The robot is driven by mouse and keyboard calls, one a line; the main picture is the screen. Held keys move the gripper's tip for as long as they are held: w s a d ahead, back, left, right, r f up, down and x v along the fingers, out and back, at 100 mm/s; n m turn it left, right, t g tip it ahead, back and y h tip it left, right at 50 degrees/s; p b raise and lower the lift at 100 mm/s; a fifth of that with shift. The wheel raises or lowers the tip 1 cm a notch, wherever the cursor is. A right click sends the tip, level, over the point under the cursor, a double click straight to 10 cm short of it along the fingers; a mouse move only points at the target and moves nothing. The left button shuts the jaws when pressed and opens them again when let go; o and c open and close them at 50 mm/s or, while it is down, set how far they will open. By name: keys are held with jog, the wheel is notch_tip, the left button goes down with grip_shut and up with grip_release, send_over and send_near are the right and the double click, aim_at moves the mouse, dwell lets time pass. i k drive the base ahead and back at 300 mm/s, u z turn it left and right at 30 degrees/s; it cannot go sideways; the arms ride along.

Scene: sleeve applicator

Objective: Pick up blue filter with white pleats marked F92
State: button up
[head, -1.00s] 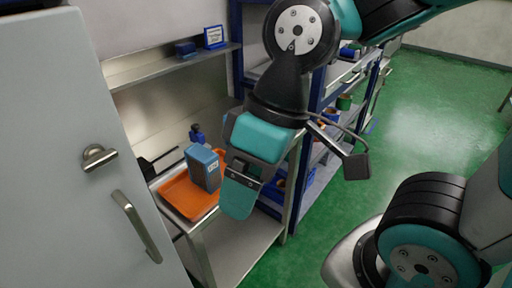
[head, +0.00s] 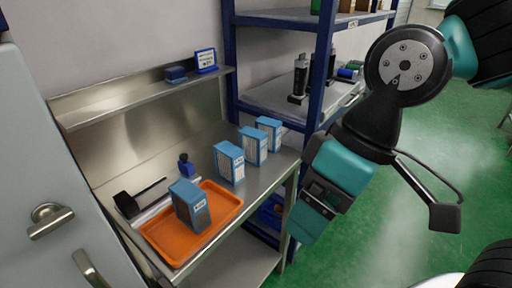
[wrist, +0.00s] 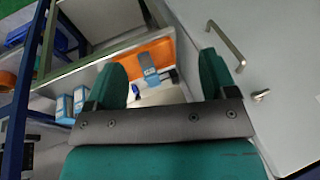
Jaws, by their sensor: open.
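Three blue filters with white pleats stand in a row on the steel bench: a near one (head: 229,162), a middle one (head: 253,146) and a far one (head: 268,134). Their markings are too small to read, so I cannot tell which is F92. Another blue filter (head: 190,206), with greyer pleats, stands in an orange tray (head: 160,246); it also shows in the wrist view (wrist: 149,68). My gripper (head: 304,224) is open and empty, right of the row, beyond the bench's edge. In the wrist view, its teal fingers (wrist: 165,80) are apart with nothing held.
A dark blue bottle (head: 186,166) and a black-headed tool (head: 128,204) are near the tray. A raised shelf (head: 130,97) holds a small sign (head: 206,61). A blue-posted rack (head: 320,70) stands behind my arm. A grey cabinet (head: 30,150) is at left; green floor is open at right.

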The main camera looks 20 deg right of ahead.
aim_at(254, 142)
jog(key=k, duration=1.25)
jog(key=z, duration=0.8)
jog(key=i, duration=1.5)
jog(key=u, duration=0.6)
jog(key=i, duration=0.85)
jog(key=u, duration=0.8)
